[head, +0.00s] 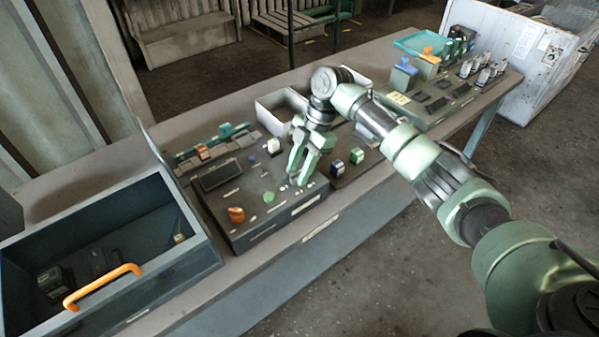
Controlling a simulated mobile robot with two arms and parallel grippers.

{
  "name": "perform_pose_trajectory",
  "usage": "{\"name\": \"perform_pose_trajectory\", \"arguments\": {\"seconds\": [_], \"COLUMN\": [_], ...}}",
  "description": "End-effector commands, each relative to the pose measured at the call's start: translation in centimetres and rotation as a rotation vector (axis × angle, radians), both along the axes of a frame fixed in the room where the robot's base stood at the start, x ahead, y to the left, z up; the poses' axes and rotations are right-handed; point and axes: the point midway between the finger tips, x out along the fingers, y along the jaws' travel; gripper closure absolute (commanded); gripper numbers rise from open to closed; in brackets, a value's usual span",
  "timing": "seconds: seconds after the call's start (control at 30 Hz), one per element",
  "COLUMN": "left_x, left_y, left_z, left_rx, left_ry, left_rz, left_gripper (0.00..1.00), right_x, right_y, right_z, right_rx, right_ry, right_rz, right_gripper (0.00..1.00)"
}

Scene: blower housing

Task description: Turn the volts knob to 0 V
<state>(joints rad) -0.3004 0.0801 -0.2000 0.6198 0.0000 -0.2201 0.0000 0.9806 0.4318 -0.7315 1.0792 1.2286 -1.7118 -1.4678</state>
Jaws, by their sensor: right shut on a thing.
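A dark control panel box (238,236) sits on the workbench in the head view. It carries a small display, an orange knob (236,215), a green round button (268,197) and a white knob (273,147). My right gripper (298,177) reaches down onto the right part of this panel. Its green fingers are shut on a small part there, which I take to be the volts knob. The fingers hide most of it, so its pointer and scale cannot be read. My left gripper is not in view.
A dark open bin (190,262) with an orange handle (103,287) stands left of the panel. Dark and green small blocks (356,156) sit close right of the gripper. White trays (277,112) stand behind. A second panel (440,103) is farther right.

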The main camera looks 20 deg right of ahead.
Motion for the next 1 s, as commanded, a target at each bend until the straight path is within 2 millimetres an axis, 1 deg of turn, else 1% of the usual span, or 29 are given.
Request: {"name": "perform_pose_trajectory", "arguments": {"seconds": [0.23,0.63,0.67,0.7,0.73,1.0], "left_x": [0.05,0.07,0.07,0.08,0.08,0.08], "left_y": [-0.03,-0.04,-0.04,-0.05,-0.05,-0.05], "left_z": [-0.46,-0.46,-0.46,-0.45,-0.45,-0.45], "left_rx": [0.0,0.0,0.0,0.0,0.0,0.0], "left_ry": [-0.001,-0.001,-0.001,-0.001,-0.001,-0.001], "left_rz": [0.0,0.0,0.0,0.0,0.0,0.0], "left_gripper": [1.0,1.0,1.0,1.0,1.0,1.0], "right_x": [0.03,0.01,0.01,0.01,0.01,0.01], "right_y": [0.16,0.15,0.15,0.14,0.14,0.07], "right_z": [-0.01,0.0,0.0,0.0,0.0,-0.02], "right_rx": [0.001,0.001,0.001,0.001,0.001,0.0], "right_ry": [-0.001,0.0,0.0,0.0,0.0,0.001], "right_rz": [0.053,0.057,0.057,0.057,0.057,0.056], "right_gripper": [1.0,1.0,0.64,0.53,0.46,0.46]}}
